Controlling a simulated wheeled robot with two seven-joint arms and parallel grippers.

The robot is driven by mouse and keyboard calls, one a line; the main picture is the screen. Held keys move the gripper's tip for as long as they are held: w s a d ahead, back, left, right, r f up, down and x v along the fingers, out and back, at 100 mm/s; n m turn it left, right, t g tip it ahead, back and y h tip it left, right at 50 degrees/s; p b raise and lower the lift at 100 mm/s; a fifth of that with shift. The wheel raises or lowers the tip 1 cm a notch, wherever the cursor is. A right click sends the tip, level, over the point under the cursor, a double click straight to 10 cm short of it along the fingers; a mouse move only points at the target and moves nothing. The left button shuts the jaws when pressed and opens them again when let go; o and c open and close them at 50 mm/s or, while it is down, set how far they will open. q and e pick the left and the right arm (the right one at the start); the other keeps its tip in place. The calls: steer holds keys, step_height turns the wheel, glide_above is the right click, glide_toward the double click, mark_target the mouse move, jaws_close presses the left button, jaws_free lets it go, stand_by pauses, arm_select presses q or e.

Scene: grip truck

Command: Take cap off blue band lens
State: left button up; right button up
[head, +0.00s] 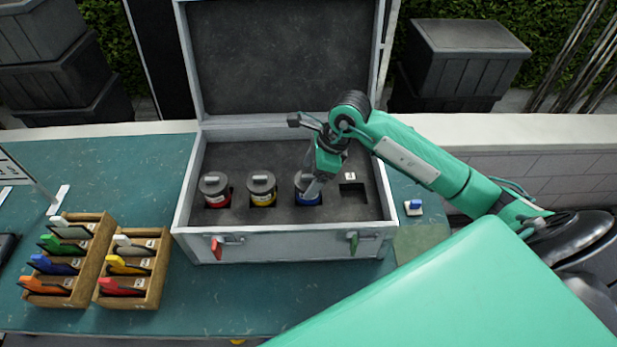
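The blue band lens (307,199) stands upright in the third slot of the open grey case (290,241), its dark cap partly hidden by my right gripper. My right gripper (313,188) reaches down from the right with its fingers at the cap of this lens. I cannot tell whether the fingers are closed on the cap or only beside it. A red band lens (215,190) and a yellow band lens (262,188) stand capped in the slots to its left. My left gripper is not in view.
An empty square slot (352,192) is at the case's right. The raised lid (285,55) stands behind. A small blue-topped item (414,206) lies right of the case. Wooden racks (104,262) with coloured pieces stand at left. The green tabletop (210,312) is clear in front.

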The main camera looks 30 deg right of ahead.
steer(key=c, duration=0.7)
steer(key=shift+r, duration=0.15)
